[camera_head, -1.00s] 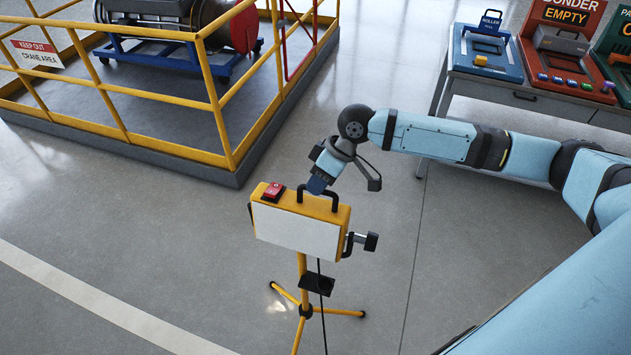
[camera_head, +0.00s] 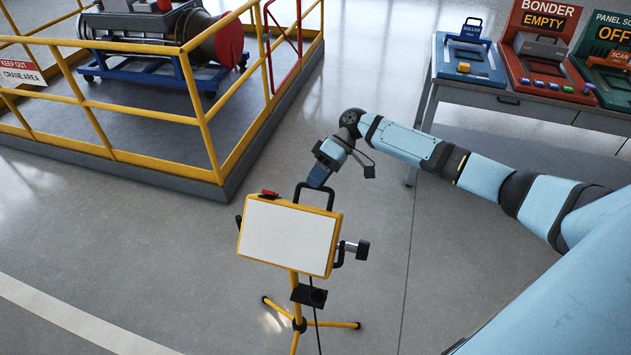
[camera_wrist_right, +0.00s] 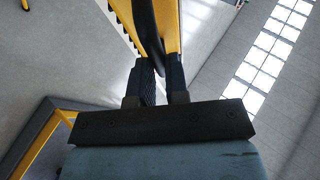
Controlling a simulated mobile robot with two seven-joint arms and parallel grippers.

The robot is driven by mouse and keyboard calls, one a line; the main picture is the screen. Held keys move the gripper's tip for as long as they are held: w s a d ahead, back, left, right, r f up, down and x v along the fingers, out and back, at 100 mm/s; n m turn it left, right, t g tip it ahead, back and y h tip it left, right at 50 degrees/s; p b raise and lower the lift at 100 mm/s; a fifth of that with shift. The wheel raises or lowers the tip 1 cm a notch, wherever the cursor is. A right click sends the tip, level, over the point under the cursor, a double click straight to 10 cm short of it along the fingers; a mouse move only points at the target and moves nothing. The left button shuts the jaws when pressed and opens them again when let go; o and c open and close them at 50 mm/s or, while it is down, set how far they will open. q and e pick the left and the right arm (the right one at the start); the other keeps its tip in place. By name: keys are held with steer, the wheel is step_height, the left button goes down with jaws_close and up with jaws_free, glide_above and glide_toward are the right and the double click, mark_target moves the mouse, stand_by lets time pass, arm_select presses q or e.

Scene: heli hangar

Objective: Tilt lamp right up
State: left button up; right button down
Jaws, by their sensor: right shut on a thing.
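The lamp (camera_head: 288,239) is a yellow box with a white front panel on a yellow tripod stand (camera_head: 297,318). Its panel faces me, tilted somewhat upward. A black handle (camera_head: 330,197) arches over its top edge, a red switch (camera_head: 269,193) sits at the top left, and a dark knob (camera_head: 361,250) sticks out at the right side. My right gripper (camera_head: 314,186) is at the top of the lamp, shut on the handle. In the right wrist view, the handle (camera_wrist_right: 149,35) passes between the two fingers (camera_wrist_right: 158,80). My left gripper is not in view.
A yellow railing (camera_head: 205,125) around a grey platform with an engine on a blue cart stands at the back left. A table (camera_head: 510,103) with several coloured device panels stands at the back right. The floor around the tripod is clear; a cable runs down beside it.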

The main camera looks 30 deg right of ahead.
steer(key=shift+d+f, duration=0.1)
steer(key=shift+f, duration=0.1)
steer(key=c, duration=1.5)
jaws_free()
steer(key=o, duration=0.3)
steer(key=shift+f, duration=0.1)
steer(key=shift+o, duration=0.4)
steer(key=shift+w+d, duration=0.1)
steer(key=shift+w, duration=0.05)
steer(key=b+v, duration=0.2)
steer(key=v, duration=1.1)
steer(key=shift+d+r, duration=0.25)
steer(key=shift+w, duration=0.1)
